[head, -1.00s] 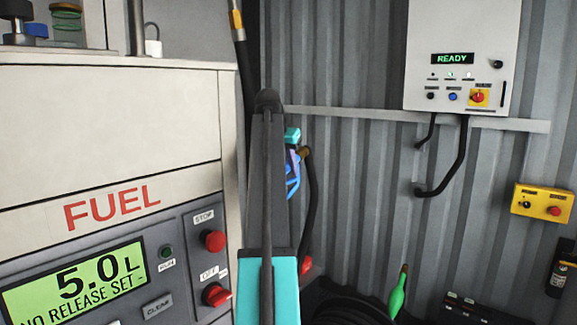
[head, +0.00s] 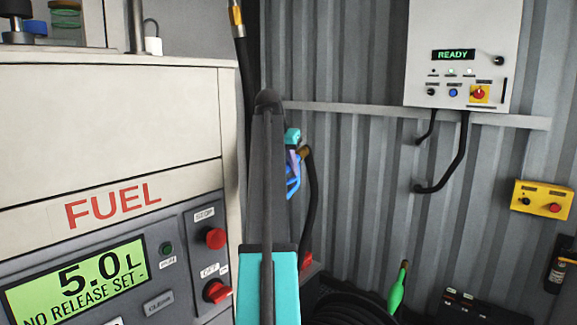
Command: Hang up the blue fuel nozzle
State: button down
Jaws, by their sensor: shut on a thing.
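The blue fuel nozzle (head: 293,182) shows in the head view just right of my arm, in front of the corrugated wall. Its brass-coloured fitting (head: 305,152) joins a black hose that hangs down. My gripper (head: 292,137) is mostly hidden behind my own arm; only a teal part shows, right at the nozzle. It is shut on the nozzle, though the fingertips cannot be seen. The holder for the nozzle cannot be made out.
The fuel dispenser (head: 110,130) stands close on the left, with a 5.0 L display (head: 75,283) and red knobs. A READY control box (head: 462,55) and a yellow box (head: 542,200) are on the wall. A green nozzle (head: 398,290) and coiled hose (head: 345,308) are low down.

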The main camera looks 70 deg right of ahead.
aim_at(288, 180)
jog(key=shift+f, duration=1.35)
jog(key=shift+f+b, duration=0.6)
jog(key=shift+f, duration=1.75)
jog(key=c, duration=1.4)
grip_release()
jog(key=shift+o, duration=0.2)
jog(key=shift+f, duration=0.1)
jog(key=shift+a, duration=0.1)
